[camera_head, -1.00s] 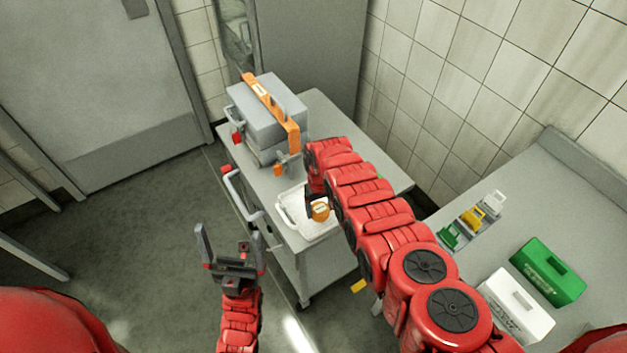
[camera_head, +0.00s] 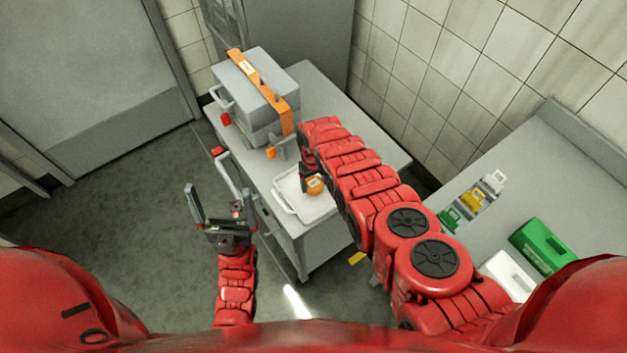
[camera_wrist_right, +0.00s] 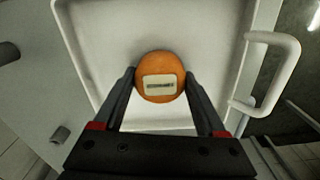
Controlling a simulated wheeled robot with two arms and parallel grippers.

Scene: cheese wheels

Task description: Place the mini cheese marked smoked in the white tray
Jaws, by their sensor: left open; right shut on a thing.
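An orange mini cheese (camera_head: 315,186) with a pale label sits between the fingers of my right gripper (camera_head: 309,178). In the right wrist view the cheese (camera_wrist_right: 160,78) is gripped between both fingertips, over the white tray (camera_wrist_right: 90,25); the label's print is too small to read. The white tray (camera_head: 288,198) lies on the grey cart top in the head view. I cannot tell whether the cheese touches the tray floor. My left gripper (camera_head: 220,205) is open and empty, left of the cart.
A grey case with an orange strap (camera_head: 258,82) stands on the cart (camera_head: 345,115) behind the tray. On the right counter are a green box (camera_head: 541,247), a white box (camera_head: 507,272) and small coloured holders (camera_head: 472,200).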

